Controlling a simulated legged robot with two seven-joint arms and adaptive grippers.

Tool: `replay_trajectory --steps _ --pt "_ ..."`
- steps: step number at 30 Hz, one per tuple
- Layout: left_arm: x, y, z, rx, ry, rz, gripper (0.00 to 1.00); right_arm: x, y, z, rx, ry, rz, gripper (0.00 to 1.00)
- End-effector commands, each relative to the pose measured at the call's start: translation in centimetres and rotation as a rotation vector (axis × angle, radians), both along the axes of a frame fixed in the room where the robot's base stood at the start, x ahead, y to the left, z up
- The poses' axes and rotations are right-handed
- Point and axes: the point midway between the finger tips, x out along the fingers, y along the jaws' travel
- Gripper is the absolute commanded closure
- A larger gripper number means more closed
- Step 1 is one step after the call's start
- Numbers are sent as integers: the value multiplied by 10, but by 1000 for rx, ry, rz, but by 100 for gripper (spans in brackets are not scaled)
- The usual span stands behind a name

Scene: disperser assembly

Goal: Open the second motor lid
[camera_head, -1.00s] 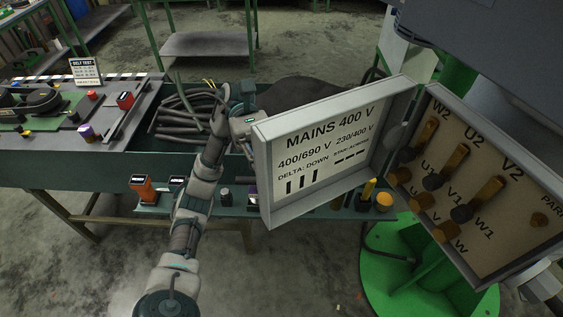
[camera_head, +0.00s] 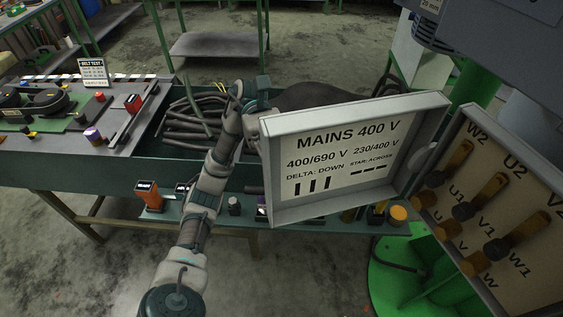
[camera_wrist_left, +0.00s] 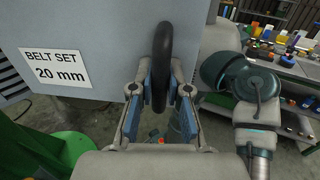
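A grey lid (camera_head: 345,160) lettered "MAINS 400 V" stands swung open in the head view. To its right is the open terminal box (camera_head: 490,215) with brown and dark terminals marked W2, U2, V2. My arm rises from the lower left to the lid's left edge, and its hand is partly hidden behind the lid. In the left wrist view my left gripper (camera_wrist_left: 161,98) has its blue-padded fingers closed around a black ring-like part (camera_wrist_left: 163,55). What this part is attached to cannot be told. My right gripper is not identifiable.
A grey housing (camera_wrist_left: 95,35) labelled "BELT SET 20 mm" is close on the left in the wrist view. A green pedestal (camera_head: 405,275) stands below the terminal box. A bench (camera_head: 60,165) with cables and small parts lies behind the arm.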

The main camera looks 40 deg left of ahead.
Motion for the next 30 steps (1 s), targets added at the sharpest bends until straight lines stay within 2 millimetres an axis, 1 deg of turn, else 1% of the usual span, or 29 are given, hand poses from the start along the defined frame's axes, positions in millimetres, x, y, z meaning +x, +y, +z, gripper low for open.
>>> replay_trajectory --steps 1,2,3,11,14,17,24,27,30 --pt "0 0 0 1 1 0 70 0 0 0 0 1 0 100" --pt "0 0 0 1 1 0 63 0 0 0 0 1 0 100" --pt "0 0 0 1 1 0 59 0 0 0 0 1 0 100" --pt "0 1 0 -2 0 1 59 0 -1 0 -2 4 1 100" --pt "3 5 1 -3 2 2 59 -1 -1 0 -1 2 1 100" --pt "11 17 1 -4 3 4 59 -1 -1 0 -1 2 1 100" --pt "38 65 0 -7 3 3 59 -1 0 0 0 1 1 100" --pt "48 82 0 -6 1 2 59 -1 0 0 0 1 0 100" --pt "55 95 -1 -4 1 2 59 -1 -1 0 0 1 0 100"
